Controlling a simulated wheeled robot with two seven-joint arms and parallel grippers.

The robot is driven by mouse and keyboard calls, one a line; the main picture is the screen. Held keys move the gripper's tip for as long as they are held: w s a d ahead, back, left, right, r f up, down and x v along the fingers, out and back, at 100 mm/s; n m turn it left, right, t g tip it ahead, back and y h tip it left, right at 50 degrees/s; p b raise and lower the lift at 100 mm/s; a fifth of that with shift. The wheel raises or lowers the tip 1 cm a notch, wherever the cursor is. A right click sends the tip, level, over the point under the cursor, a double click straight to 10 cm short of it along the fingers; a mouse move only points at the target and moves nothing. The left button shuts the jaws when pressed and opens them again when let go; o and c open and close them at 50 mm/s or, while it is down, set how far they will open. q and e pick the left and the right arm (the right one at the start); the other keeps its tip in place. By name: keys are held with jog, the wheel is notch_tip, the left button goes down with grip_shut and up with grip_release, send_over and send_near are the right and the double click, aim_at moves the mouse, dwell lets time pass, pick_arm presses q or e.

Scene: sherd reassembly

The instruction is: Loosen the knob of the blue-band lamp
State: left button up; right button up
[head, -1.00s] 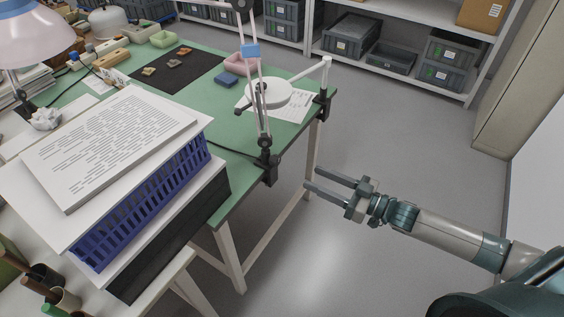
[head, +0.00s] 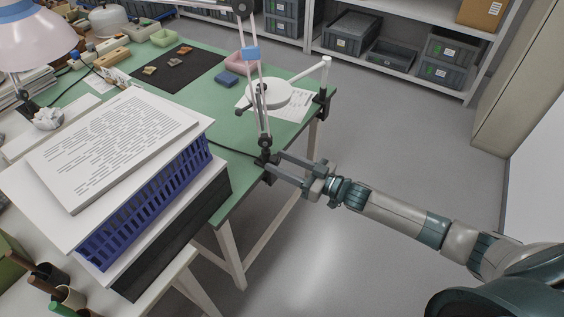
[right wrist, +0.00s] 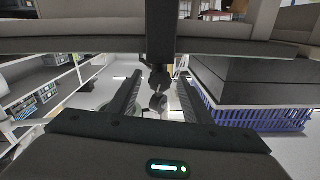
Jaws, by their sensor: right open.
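The blue-band lamp has thin jointed arms with a blue band (head: 251,54), and its dark clamp (head: 266,158) grips the right edge of the green table. My right gripper (head: 276,163) is open at the clamp, with its fingers pointing left just beyond the table edge. In the right wrist view, the clamp's dark screw hangs below the table edge, and its knob (right wrist: 158,101) shows between the two open fingers (right wrist: 160,82), apart from both. In the head view the fingers and clamp overlap, so the knob cannot be made out. My left gripper is not in view.
A blue basket (head: 150,200) with papers on top stands left of the clamp. A white round lamp head (head: 271,95) on a second clamped arm (head: 325,76) stands farther along the edge. Sherds lie on a black mat (head: 176,70). The floor right of the table is clear.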

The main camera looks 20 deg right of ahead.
jog(key=c, duration=1.1)
jog(key=shift+o, duration=0.2)
jog(key=shift+r+n, duration=0.1)
jog(key=shift+n, duration=0.8)
jog(key=shift+n+p, duration=0.3)
jog(key=shift+n, duration=0.3)
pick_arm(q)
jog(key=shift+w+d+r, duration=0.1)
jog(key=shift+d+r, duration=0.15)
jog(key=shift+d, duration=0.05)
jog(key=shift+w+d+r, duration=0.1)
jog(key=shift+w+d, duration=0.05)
pick_arm(e)
jog(key=o, duration=1.1)
jog(key=shift+c, duration=0.2)
